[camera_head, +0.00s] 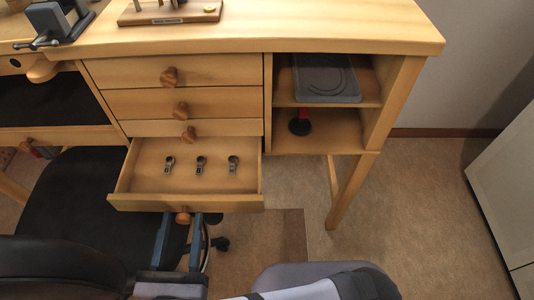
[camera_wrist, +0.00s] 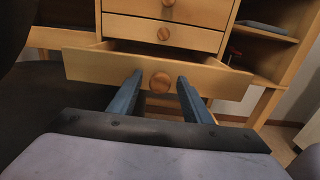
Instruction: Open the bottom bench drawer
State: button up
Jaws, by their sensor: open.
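The bottom bench drawer (camera_head: 130,203) is pulled well out, below several closed drawers. Its inside shows in the head view, with three small metal parts (camera_head: 201,164) lying in a row on its floor. Its round wooden knob (camera_head: 182,216) is at the middle of the front; it also shows in the wrist view (camera_wrist: 160,82). My gripper (camera_wrist: 160,78) is open at the drawer front, with one blue finger on each side of the knob. A gap shows between the knob and each finger. In the head view my gripper (camera_head: 182,222) is just in front of the drawer.
The closed drawers (camera_head: 181,98) have wooden knobs. Right of them is an open shelf with a grey tray (camera_head: 327,80) and a red and black object (camera_head: 299,124). A dark chair (camera_head: 70,205) stands at the left, close to my gripper. Floor (camera_head: 420,220) is free at the right.

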aim_at(186, 207)
jog(key=w+b, duration=0.2)
jog(key=w, duration=0.5)
jog(key=shift+w+d+f, duration=0.1)
jog(key=shift+w, duration=0.2)
jog(key=s+p, duration=0.1)
jog(key=s, duration=0.6)
jog(key=shift+s, duration=0.15)
jog(key=w+d+r+m+g+h+p, duration=0.1)
jog(key=w+d+r+m+h+p, duration=0.1)
jog(key=w+d, duration=0.1)
jog(key=w+d+r+m+g+h+p, duration=0.1)
jog(key=w+d+r+m+h+p, duration=0.1)
jog(key=w+d+p, duration=0.1)
jog(key=w+d+r+m+g+h+p, duration=0.2)
jog(key=w+d, duration=0.1)
jog(key=d, duration=0.2)
jog(key=shift+r+h+p, duration=0.15)
jog(key=shift+h+p, duration=0.15)
jog(key=shift+h, duration=0.1)
jog(key=w+d+r+m+g+h+p, duration=0.1)
jog(key=d+r+m+g+p, duration=0.1)
jog(key=d, duration=0.4)
jog(key=w+d+r+m+g+h+p, duration=0.1)
jog(key=d+r+m+g+h+p, duration=0.1)
jog(key=d+m+g+p, duration=0.3)
jog(key=shift+w+d+r+m+p, duration=0.45)
jog(key=shift+d+r, duration=0.4)
jog(key=shift+d, duration=0.4)
